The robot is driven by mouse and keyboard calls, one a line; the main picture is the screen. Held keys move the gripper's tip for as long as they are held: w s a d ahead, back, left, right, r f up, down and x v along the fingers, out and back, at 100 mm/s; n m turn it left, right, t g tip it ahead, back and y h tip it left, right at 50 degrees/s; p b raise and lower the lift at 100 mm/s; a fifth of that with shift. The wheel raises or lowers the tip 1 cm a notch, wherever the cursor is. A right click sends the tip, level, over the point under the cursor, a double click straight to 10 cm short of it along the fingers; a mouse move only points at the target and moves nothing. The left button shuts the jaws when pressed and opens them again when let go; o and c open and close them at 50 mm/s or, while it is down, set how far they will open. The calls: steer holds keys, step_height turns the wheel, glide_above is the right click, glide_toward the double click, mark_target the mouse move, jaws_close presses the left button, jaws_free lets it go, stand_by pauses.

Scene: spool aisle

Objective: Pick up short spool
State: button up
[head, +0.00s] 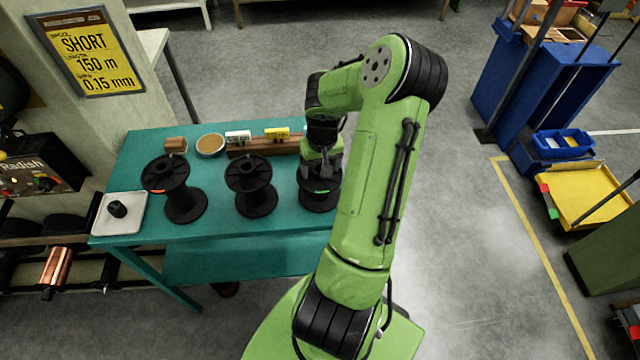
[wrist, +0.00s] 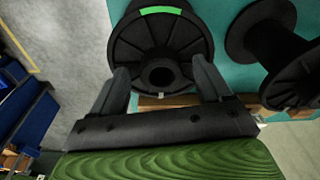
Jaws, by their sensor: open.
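Three black spools stand upright on the teal table: a left one (head: 186,200) with an orange mark, a middle one (head: 255,200), and a right one (head: 318,201) with a green mark. The right spool looks the lowest, though my arm partly covers it. My gripper (head: 321,172) is over this right spool, pointing down. In the wrist view my gripper (wrist: 162,72) is open, its fingers on either side of the hub of the green-marked spool (wrist: 165,42). I cannot tell whether the fingers touch it. Another spool (wrist: 268,40) shows at the right there.
A yellow sign (head: 88,55) reads SHORT, 150 m, 0.15 mm. A wooden block row (head: 262,147), a round dish (head: 210,145) and a white tray (head: 112,226) are on the table (head: 225,230). Blue bins and a yellow cart (head: 590,190) stand right, with open floor between.

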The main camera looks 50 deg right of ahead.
steer(key=shift+a+r, duration=0.1)
steer(key=shift+a, duration=0.05)
steer(key=c, duration=0.3)
jaws_close()
